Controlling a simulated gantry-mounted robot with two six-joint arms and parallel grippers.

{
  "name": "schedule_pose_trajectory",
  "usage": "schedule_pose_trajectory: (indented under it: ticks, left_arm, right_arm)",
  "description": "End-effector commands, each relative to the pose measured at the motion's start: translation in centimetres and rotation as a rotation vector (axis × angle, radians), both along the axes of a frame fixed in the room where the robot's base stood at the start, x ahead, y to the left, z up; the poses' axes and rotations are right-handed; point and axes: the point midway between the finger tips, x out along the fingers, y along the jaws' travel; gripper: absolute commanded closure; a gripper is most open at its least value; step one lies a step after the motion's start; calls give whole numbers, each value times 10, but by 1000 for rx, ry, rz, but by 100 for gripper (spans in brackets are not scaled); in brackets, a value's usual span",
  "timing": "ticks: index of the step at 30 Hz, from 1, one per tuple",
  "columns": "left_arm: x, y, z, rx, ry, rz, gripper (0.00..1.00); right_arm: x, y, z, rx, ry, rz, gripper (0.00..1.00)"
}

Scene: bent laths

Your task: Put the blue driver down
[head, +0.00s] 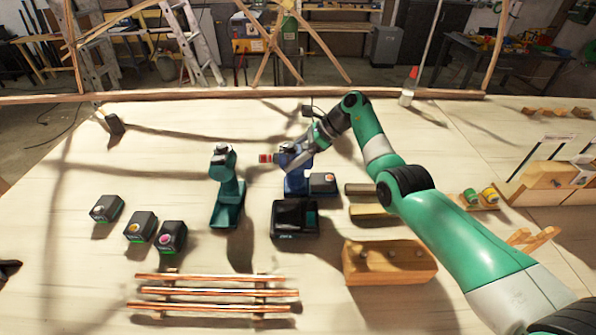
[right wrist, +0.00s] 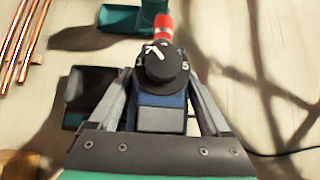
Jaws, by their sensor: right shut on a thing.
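The blue driver (head: 296,182) is upright near the table's middle, its red nose pointing left. It also shows from above in the right wrist view (right wrist: 160,119), with a black numbered dial on top. My right gripper (head: 291,160) is shut on it, one finger on each side. I cannot tell whether the driver's foot touches the table. A dark block with an orange dot (head: 323,182) is at its right; I cannot tell whether it is joined to the driver. A dark tip at the left edge may be my left gripper (head: 9,268); its jaws cannot be made out.
A teal driver (head: 226,190) stands just left. A black charger-like box (head: 294,218) lies in front. Several battery packs (head: 140,227) are at left. The table behind the drivers is mostly clear.

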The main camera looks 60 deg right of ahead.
Motion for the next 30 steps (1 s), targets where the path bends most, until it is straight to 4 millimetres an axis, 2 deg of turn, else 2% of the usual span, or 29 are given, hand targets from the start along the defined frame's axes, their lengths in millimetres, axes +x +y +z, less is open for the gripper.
schedule_pose_trajectory:
  ticks: [8, 14, 19, 25, 29, 30]
  left_arm:
    - [0, 0, 5, 0, 0, 0, 50]
    - [0, 0, 18, 0, 0, 0, 50]
    - [0, 0, 27, 0, 0, 0, 50]
    - [0, 0, 42, 0, 0, 0, 50]
    - [0, 0, 67, 0, 0, 0, 50]
    - [0, 0, 85, 0, 0, 0, 50]
  right_arm:
    - [1, 0, 11, -2, -4, -1, 100]
    - [1, 0, 40, -3, -6, 1, 100]
    - [-11, 11, 55, -5, -7, 1, 100]
    - [-36, 33, 96, -6, -7, 1, 100]
    - [-56, 52, 111, -2, -3, 0, 100]
    - [-59, 54, 118, 4, 1, -1, 100]
